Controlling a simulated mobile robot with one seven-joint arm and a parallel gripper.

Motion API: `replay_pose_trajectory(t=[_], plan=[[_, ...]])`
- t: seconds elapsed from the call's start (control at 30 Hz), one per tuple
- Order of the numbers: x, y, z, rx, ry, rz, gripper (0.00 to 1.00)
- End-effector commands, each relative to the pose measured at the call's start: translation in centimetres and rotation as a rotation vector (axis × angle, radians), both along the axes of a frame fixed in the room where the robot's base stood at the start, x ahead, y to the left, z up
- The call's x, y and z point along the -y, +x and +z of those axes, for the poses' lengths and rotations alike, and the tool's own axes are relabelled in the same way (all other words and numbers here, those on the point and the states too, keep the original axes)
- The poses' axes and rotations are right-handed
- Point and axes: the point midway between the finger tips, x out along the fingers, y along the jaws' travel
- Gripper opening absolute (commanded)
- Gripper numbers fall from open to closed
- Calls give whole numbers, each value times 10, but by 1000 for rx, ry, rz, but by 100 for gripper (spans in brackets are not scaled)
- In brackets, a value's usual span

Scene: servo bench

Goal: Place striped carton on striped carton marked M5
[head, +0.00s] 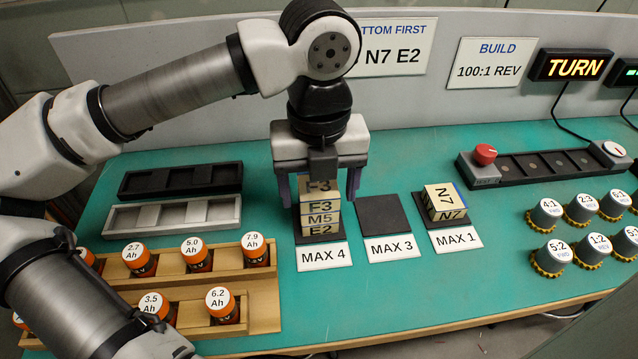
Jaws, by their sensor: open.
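Tan cartons stand in a stack on the dark MAX 4 pad (297,226). The top carton, marked F3 (320,207), rests on the carton marked M5 (320,219). Under that is the carton marked E2 (322,230). The stack looks upright and roughly aligned. My gripper (319,197) is directly above the stack, its purple-grey fingers to the left and right of the F3 carton. It is open; the fingers look apart from the carton's sides. My gripper's body hides part of the F3 carton's top.
The dark MAX 3 pad (381,214) is empty. A carton marked N7 (445,197) sits on the MAX 1 pad. A wooden rack (266,318) with orange batteries stands at left, behind it a grey tray (172,214). Several capped knobs (560,252) stand at right.

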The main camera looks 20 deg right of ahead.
Motion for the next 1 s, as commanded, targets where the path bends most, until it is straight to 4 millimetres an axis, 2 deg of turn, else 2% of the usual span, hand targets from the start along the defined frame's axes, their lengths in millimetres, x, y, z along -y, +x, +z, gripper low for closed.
replay_pose_trajectory(t=[0.17, 0.5, 0.63, 0.8, 1.0], plan=[[0, 1, 11, 3, -1, 2, 72], [0, 1, 83, 3, 0, 4, 72], [0, 1, 105, 2, 0, 3, 72], [0, 1, 121, 1, 1, 2, 72], [-1, 0, 123, -1, 1, 0, 72]])
